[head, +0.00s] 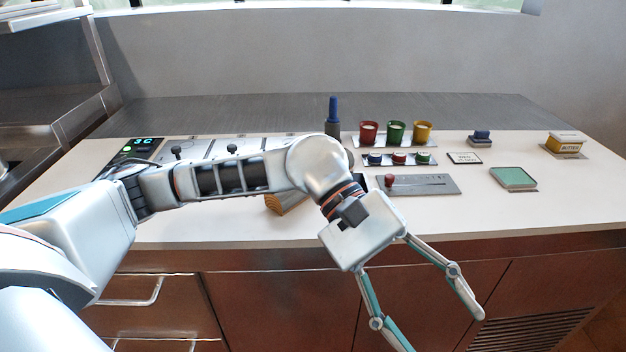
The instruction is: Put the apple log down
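A brown wooden piece (287,204), which looks like the apple log, lies on the white counter (220,228). My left forearm hides its upper part, so I cannot tell its full length or any marking. My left gripper (443,333) hangs in front of the counter's front edge, to the right of the wooden piece and apart from it. Its two fingers are spread, with nothing between them. My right gripper is out of view.
Red, green and yellow cups (397,132) stand at the back, with small lidded pots in front. A grey slider panel (418,185) with a red knob, a green pad (514,178) and a butter box (566,144) lie rightward. The counter's front right is clear.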

